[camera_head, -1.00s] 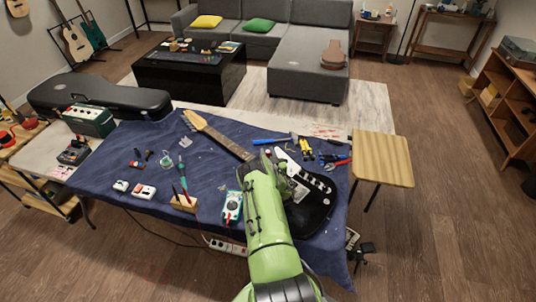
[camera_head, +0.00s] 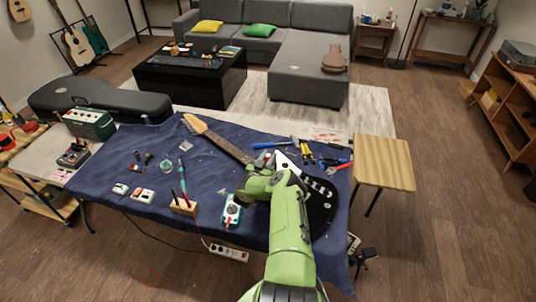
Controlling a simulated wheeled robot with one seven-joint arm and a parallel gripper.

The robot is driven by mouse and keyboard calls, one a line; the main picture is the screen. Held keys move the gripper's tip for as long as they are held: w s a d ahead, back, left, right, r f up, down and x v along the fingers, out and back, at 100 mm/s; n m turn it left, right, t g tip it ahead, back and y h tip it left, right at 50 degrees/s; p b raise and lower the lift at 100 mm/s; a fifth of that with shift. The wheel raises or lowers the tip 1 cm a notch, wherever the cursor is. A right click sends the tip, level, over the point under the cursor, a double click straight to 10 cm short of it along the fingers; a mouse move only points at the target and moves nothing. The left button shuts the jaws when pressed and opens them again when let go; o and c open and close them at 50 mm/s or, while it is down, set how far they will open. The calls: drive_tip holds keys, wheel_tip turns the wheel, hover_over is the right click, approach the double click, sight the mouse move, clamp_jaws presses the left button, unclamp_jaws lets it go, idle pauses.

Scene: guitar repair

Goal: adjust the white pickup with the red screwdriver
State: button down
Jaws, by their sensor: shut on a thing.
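The guitar lies on the blue-draped table, its neck (camera_head: 222,141) pointing up and left. Its black body (camera_head: 321,212) is partly covered by my green arm. Part of the white pickguard (camera_head: 284,160) shows beyond the arm, and small light parts (camera_head: 322,187) show on the body to its right. I cannot single out the white pickup. My arm's wrist bends left above the table between the multimeter and the guitar. My gripper's fingers are hidden behind the wrist and arm. I cannot make out the red screwdriver.
A multimeter (camera_head: 231,212) lies left of my arm. A wooden block (camera_head: 184,208) holds upright tools. A blue-handled tool (camera_head: 265,145) and pliers (camera_head: 307,152) lie beyond the guitar. Small pedals (camera_head: 143,195) sit on the left. A wooden stool (camera_head: 384,163) stands at the right.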

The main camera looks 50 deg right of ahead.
drive_tip(key=m+g, duration=0.1)
drive_tip(key=g, duration=0.1)
drive_tip(key=shift+w+a+m+g+h, duration=0.1)
drive_tip(key=shift+w+m+g+h, duration=0.05)
drive_tip(key=shift+m+g+h, duration=0.2)
drive_tip(key=m+g+b, duration=0.2)
drive_tip(key=g, duration=0.1)
drive_tip(key=shift+f+b, duration=0.25)
drive_tip(key=shift+b, duration=0.05)
drive_tip(key=shift+m+g+b, duration=0.35)
drive_tip(key=shift+g, duration=0.3)
drive_tip(key=shift+r, duration=0.3)
drive_tip(key=shift+r+p, duration=0.1)
drive_tip(key=shift+p, duration=0.45)
drive_tip(key=shift+p, duration=0.3)
drive_tip(key=shift+f+b, duration=0.4)
drive_tip(key=shift+f, duration=0.2)
